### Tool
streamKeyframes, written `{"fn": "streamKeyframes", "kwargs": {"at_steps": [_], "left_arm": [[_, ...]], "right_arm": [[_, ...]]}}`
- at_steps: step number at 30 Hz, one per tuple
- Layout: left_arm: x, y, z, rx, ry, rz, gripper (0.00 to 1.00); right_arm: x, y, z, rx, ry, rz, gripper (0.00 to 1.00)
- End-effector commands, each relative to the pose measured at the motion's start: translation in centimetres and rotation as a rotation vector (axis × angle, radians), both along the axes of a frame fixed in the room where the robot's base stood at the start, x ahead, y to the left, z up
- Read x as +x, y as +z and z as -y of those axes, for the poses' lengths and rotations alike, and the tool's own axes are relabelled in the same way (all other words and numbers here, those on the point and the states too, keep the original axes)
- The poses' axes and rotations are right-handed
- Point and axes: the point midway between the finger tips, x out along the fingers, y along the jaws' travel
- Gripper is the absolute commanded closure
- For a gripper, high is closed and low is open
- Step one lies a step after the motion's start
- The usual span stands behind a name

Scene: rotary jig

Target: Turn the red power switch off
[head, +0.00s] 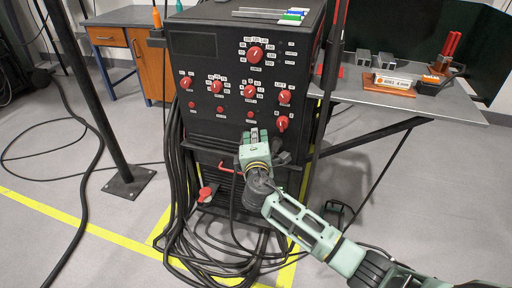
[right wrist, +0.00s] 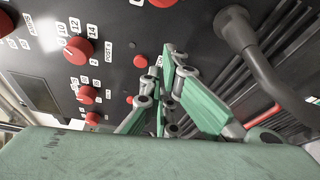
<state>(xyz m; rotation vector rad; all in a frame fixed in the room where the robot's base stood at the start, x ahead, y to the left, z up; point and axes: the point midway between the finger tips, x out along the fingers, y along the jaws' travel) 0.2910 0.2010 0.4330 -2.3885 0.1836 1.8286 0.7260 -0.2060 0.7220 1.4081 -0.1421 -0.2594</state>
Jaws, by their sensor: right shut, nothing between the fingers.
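The black machine (head: 205,45) has a front panel with several red knobs and labels. A red knob (head: 282,122) sits at the panel's lower right, with small labels around it; I cannot read which knob is the power switch. My right gripper (head: 254,133) is in front of the panel's lower edge, left of and slightly below that knob. In the right wrist view its green fingers (right wrist: 165,62) are shut, empty and point at the panel. A red knob (right wrist: 140,61) and a smaller red button (right wrist: 139,100) show left of the fingers. My left gripper is out of view.
Black cables (head: 185,215) hang down the machine's left side to the floor. A red handle (head: 230,169) is below the panel, close to my right gripper. A grey table (head: 350,92) with tools and blocks stands to the right. A black post (head: 95,100) stands at the left.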

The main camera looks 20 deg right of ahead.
Motion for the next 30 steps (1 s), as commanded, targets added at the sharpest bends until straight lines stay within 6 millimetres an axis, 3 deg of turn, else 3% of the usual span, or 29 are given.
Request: {"fn": "streamKeyframes", "kwargs": {"at_steps": [2, 11, 28, 30], "left_arm": [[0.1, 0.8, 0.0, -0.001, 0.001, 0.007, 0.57], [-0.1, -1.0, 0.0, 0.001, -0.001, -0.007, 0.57], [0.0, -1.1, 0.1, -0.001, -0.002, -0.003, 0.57], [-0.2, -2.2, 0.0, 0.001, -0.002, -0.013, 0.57]], "right_arm": [[1.4, -0.1, 0.4, 0.000, -0.002, 0.001, 1.00], [-1.0, 0.5, 3.3, -0.001, 0.000, -0.001, 1.00], [-1.3, 0.6, 3.6, -0.006, 0.001, -0.006, 1.00], [-1.3, 0.7, 3.6, -0.014, 0.000, -0.011, 1.00]]}}
